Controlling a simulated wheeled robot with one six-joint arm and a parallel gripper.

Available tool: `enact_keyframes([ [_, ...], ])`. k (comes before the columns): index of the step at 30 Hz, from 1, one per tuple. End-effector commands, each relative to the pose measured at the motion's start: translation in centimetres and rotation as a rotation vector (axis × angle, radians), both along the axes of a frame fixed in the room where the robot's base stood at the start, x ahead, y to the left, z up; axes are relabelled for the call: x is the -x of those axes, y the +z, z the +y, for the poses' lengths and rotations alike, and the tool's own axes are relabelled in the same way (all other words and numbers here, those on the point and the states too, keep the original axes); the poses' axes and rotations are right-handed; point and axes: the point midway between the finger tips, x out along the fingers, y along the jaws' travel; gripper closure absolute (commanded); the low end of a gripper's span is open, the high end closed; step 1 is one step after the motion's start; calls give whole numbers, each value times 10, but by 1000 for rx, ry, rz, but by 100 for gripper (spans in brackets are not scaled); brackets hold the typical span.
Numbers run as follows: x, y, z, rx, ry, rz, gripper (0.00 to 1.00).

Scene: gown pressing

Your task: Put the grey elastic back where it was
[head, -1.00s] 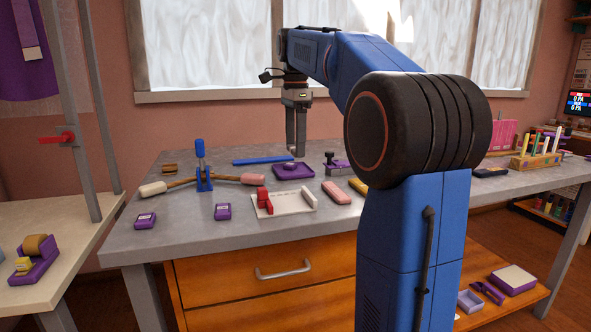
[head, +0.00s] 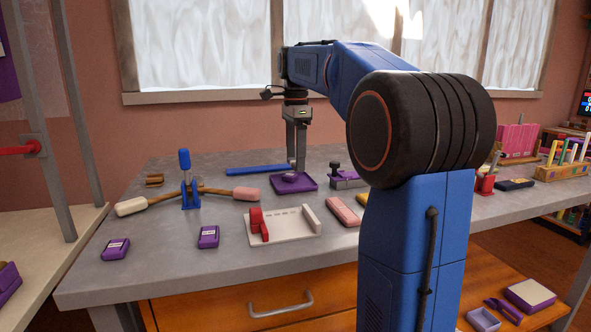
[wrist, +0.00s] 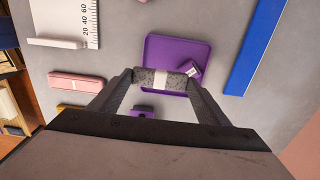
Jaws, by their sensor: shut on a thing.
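The grey elastic (wrist: 152,78) is a speckled grey roll with a white band around its middle. In the wrist view it lies crosswise between the fingers of my gripper (wrist: 160,82), which is shut on it. A square purple tray (wrist: 170,46) is below and beyond it, holding a small purple block with a white label (wrist: 190,70). In the head view my gripper (head: 297,168) points down over the purple tray (head: 308,186) on the grey bench. The elastic is too small to make out there, and its height above the tray is unclear.
A blue bar (head: 258,170) lies behind the tray. A purple device with a dark knob (head: 346,180) stands right of it. A white board with red and white uprights (head: 285,226) and a pink block (head: 342,210) are in front. A blue clamp stand (head: 187,182) is left.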

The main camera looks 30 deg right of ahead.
Motion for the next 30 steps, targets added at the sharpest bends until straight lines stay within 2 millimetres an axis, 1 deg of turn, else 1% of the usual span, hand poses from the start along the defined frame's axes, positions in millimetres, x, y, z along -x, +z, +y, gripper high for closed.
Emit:
enact_keyframes([
  [9, 1, -37, 0, -1, 0, 2, 52],
  [18, 0, -39, 0, 0, 0, 0, 52],
  [26, 1, -46, 0, 0, 0, 1, 52],
  [27, 0, -45, 0, 0, 0, 1, 21],
  [28, 0, -45, 0, 0, 0, 1, 14],
  [29, 0, -45, 0, 0, 0, 1, 12],
  [30, 0, -45, 0, 0, 0, 1, 12],
])
